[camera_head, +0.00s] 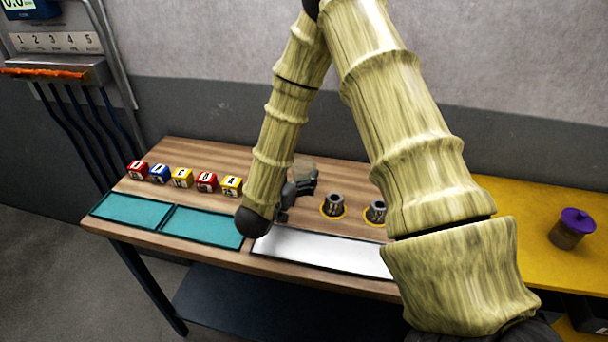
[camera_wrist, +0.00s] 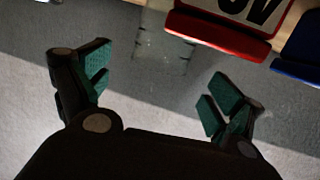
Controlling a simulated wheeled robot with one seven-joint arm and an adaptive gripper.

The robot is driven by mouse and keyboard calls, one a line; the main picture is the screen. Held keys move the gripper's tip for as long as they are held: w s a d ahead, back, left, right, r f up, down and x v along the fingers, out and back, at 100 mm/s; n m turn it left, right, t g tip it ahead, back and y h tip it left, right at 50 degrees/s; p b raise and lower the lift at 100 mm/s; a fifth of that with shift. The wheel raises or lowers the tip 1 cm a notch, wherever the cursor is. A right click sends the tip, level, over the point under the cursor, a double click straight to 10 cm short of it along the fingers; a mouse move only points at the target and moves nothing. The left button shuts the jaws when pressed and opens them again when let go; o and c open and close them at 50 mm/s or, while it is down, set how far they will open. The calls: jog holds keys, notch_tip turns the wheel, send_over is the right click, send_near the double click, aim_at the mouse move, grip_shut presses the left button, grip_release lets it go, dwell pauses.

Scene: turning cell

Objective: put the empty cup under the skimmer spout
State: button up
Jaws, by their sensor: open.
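My gripper (camera_head: 297,190) is over the wooden table, partly hidden by my own arm. In the wrist view its two green-padded fingers (camera_wrist: 160,92) are spread apart with nothing clasped between them. A clear, see-through thing, perhaps the empty cup (camera_wrist: 163,48), shows faintly beyond the fingertips in the wrist view. A faint clear shape, which may be the same cup (camera_head: 305,168), shows beside my gripper in the head view. I cannot tell whether they touch. I cannot make out a skimmer spout in either view.
Several lettered blocks (camera_head: 182,178) line the table's back left, behind teal mats (camera_head: 132,209). A white plate (camera_head: 325,252) lies in front. Dark cylinders (camera_head: 333,205) on yellow rings stand right of my gripper. A purple-lidded jar (camera_head: 572,230) stands on the yellow surface (camera_head: 510,200).

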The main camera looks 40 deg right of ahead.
aim_at(308, 159)
jog(key=shift+w+d+p, duration=0.35)
jog(key=shift+d+p, duration=0.15)
jog(key=shift+d, duration=0.15)
jog(key=shift+p+x, duration=0.9)
jog(key=shift+x, duration=1.2)
jog(key=shift+f, duration=0.15)
jog(key=shift+c, duration=0.2)
jog(key=c, duration=1.2)
jog(key=shift+o, duration=0.2)
